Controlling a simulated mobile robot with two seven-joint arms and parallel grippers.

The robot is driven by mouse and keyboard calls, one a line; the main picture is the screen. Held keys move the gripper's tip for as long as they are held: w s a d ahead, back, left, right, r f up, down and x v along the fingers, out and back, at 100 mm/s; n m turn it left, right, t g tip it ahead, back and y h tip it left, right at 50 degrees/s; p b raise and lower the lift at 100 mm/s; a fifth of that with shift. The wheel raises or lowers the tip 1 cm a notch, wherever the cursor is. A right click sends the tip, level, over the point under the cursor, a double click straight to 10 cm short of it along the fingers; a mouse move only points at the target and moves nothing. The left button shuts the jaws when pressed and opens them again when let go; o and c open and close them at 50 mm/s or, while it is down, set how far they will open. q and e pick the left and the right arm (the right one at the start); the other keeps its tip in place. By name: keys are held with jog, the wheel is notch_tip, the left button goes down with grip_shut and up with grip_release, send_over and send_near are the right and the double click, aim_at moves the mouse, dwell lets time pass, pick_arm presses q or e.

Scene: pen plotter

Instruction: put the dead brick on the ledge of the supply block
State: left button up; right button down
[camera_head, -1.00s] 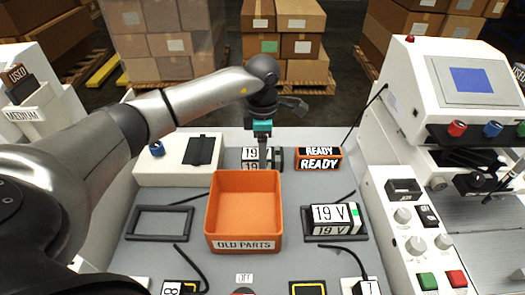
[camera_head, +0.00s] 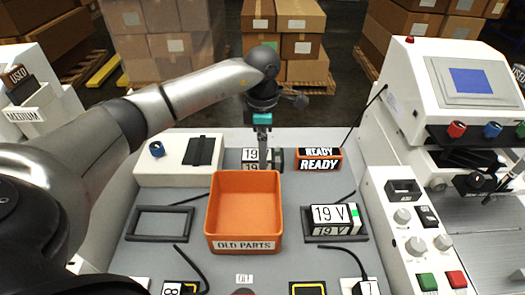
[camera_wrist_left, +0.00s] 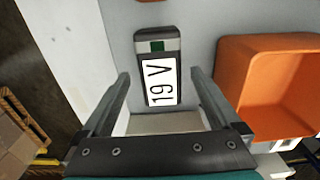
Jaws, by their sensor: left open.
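A dark brick with a white 19 V label (camera_head: 251,155) lies at the back of the grey deck, behind the orange bin. In the left wrist view the brick (camera_wrist_left: 158,70) shows a green square at one end. My left gripper (camera_head: 263,150) is above it, pointing down. In the wrist view its open fingers (camera_wrist_left: 160,78) lie either side of the brick, with nothing held. A second 19 V brick (camera_head: 330,214) sits in the right dark frame. I cannot tell by look which is dead. A white block (camera_head: 165,174) with a blue knob stands left; no supply marking shows.
The orange OLD PARTS bin (camera_head: 243,243) is empty, just in front of the gripper. A READY sign box (camera_head: 320,164) stands right of the back brick. The left dark frame (camera_head: 160,237) is empty. Cables cross the deck. The plotter console (camera_head: 425,100) stands right.

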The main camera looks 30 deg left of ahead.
pick_arm(q)
notch_tip(320, 180, up, 10)
jog(key=shift+r, duration=0.15)
dwell(0.6)
